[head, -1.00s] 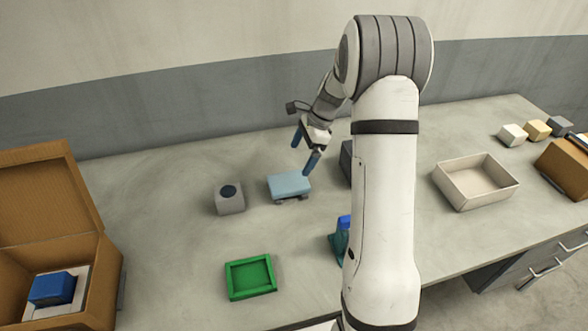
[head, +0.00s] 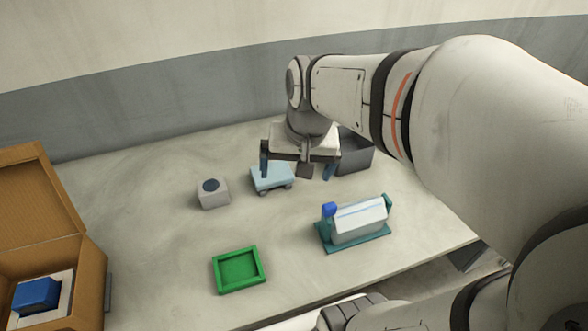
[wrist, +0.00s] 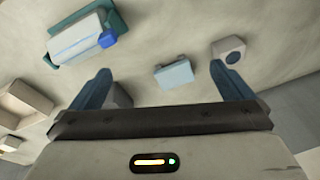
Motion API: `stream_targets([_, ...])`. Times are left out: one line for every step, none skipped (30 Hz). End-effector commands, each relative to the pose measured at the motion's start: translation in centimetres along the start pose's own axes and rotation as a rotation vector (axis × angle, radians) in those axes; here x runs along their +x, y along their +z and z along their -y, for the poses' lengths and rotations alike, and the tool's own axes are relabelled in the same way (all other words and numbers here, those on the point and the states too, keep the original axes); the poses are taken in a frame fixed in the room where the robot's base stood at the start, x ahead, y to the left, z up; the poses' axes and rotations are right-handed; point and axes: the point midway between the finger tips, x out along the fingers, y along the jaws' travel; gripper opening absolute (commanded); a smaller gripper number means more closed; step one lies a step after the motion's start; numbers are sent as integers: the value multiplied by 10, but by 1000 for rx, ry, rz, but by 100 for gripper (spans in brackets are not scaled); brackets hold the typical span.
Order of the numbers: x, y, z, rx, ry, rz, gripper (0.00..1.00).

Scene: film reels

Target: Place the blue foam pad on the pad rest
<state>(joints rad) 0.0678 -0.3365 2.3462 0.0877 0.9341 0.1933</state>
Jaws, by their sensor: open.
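A dark blue block (head: 36,295), which may be the blue foam pad, lies on a pale square base (head: 62,308) inside the open cardboard box at lower left. A light blue slab (head: 271,176) sits on small dark feet on the table; it also shows in the wrist view (wrist: 174,74). I cannot tell for certain which thing is the pad rest. My gripper (head: 297,170) is open and empty above the table near the light blue slab, blue fingers pointing down. In the wrist view, the slab appears beyond and between the fingertips (wrist: 160,68).
A grey block with a dark round top (head: 212,193) stands left of the slab. A green tray (head: 239,287) lies in front. A teal stand (head: 357,242) holds a white body with a blue end. A dark grey bin (head: 355,155) stands behind right. The cardboard box (head: 90,270) has its lid up.

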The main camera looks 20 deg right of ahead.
Motion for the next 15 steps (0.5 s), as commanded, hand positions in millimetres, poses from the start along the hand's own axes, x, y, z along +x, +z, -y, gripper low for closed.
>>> stream_targets([-4,16,-3,-74,8,-26,100])
stream_targets([-5,22,-6,-116,14,-38,100])
stream_targets([-6,31,-8,-165,21,-50,100])
stream_targets([-6,36,-10,-196,26,-59,100])
stream_targets([-6,40,-12,-225,32,-67,100])
stream_targets([-6,45,-14,-256,36,-75,100])
stream_targets([-6,49,-11,-275,39,-80,100])
stream_targets([-6,52,-11,-291,41,-84,100])
stream_targets([-6,54,-12,-304,45,-87,100])
stream_targets([-6,55,-12,-311,46,-88,100])
stream_targets([-6,56,-12,-316,47,-89,100])
stream_targets([-5,56,-13,-319,47,-89,100])
stream_targets([-5,56,-13,-320,47,-89,100])
stream_targets([-5,56,-13,-319,47,-89,100])
stream_targets([-5,56,-13,-318,47,-89,100])
